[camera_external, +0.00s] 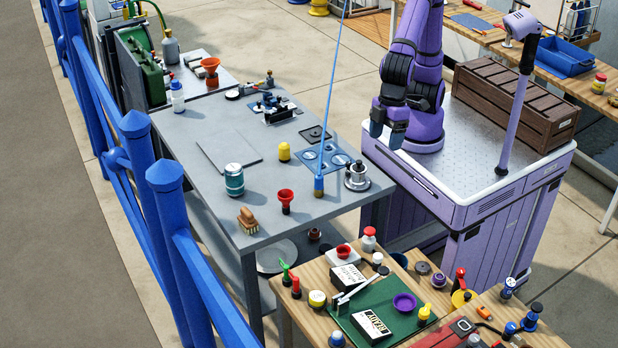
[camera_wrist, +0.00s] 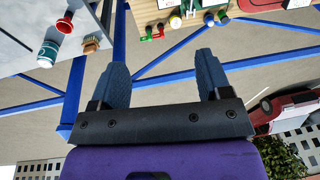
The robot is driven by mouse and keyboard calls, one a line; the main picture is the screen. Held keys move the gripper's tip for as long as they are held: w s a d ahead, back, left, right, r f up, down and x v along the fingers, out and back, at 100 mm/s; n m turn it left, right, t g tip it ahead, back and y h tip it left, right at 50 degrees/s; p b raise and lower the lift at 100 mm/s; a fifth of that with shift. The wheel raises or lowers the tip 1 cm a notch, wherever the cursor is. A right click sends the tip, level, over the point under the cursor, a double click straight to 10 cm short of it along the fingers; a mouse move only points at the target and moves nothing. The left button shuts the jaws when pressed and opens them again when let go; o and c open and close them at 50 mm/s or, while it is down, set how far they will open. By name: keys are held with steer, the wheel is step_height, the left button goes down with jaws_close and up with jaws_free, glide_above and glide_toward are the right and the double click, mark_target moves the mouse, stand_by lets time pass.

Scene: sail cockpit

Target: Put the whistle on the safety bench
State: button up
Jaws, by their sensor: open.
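My gripper (camera_external: 387,132) is open and empty, above the near left part of my purple base. In the wrist view its two dark blue fingers (camera_wrist: 161,62) are spread apart, with only distant ground and blue rails between them. A small orange item (camera_external: 485,312) lies at the front right of the near wooden bench area; it may be the whistle, but it is too small to be sure. The near wooden bench (camera_external: 318,270), with a green mat (camera_external: 385,318), may be the safety bench; no label tells. Its edge also shows in the wrist view (camera_wrist: 150,62).
A grey table (camera_external: 195,215) left of me holds a teal can (camera_external: 234,180), a red funnel (camera_external: 286,200), a brush (camera_external: 247,221) and a tall thin blue rod (camera_external: 330,110). Blue railings (camera_external: 165,210) run along the left. A wooden crate (camera_external: 515,100) sits on my base.

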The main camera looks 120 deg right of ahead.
steer(key=s+d+r+t, duration=0.1)
steer(key=s+d+r, duration=0.25)
steer(key=d, duration=0.55)
steer(key=s+d+r, duration=0.2)
steer(key=s+d, duration=0.3)
steer(key=d, duration=0.4)
steer(key=s+d+f+t+h, duration=0.1)
steer(key=s+d+f+t, duration=0.1)
steer(key=s+d, duration=1)
steer(key=s, duration=0.2)
steer(key=shift+s+d+f, duration=0.15)
steer(key=shift+s+f, duration=0.15)
steer(key=shift+f, duration=0.1)
